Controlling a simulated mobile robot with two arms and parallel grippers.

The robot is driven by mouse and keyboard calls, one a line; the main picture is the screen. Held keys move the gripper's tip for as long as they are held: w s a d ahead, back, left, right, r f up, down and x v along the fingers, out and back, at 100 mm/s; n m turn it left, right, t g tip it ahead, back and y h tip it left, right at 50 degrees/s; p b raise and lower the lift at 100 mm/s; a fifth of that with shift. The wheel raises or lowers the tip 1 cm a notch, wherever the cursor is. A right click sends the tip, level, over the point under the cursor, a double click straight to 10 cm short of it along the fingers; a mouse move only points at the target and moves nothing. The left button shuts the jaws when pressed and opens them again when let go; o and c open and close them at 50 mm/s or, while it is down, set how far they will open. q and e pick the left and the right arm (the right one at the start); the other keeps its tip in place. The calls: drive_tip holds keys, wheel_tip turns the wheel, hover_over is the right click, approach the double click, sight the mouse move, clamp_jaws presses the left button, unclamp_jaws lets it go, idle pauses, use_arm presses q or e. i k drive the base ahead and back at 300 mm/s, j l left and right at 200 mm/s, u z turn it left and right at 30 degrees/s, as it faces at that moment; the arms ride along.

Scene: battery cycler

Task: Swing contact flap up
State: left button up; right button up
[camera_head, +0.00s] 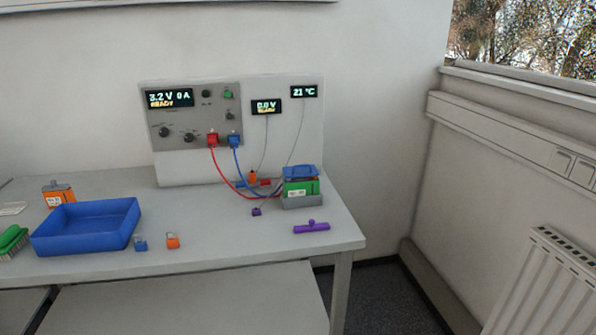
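A green block with a white label (298,189) sits in a grey holder (303,202) at the right of the table. A blue flap-like part (301,171) lies over the top of the block; it looks like the contact flap. Its exact angle and hinge are too small to tell. Red and blue cables run to the left side of this holder. Neither of my grippers is in view.
The grey cycler panel (195,117) stands behind, with a lit display. A purple bar (311,227) lies in front of the holder. Small blue (140,243) and orange (173,241) pieces lie near the front edge.

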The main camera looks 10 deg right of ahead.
sight(308, 170)
drive_tip(key=i+l, duration=1.05)
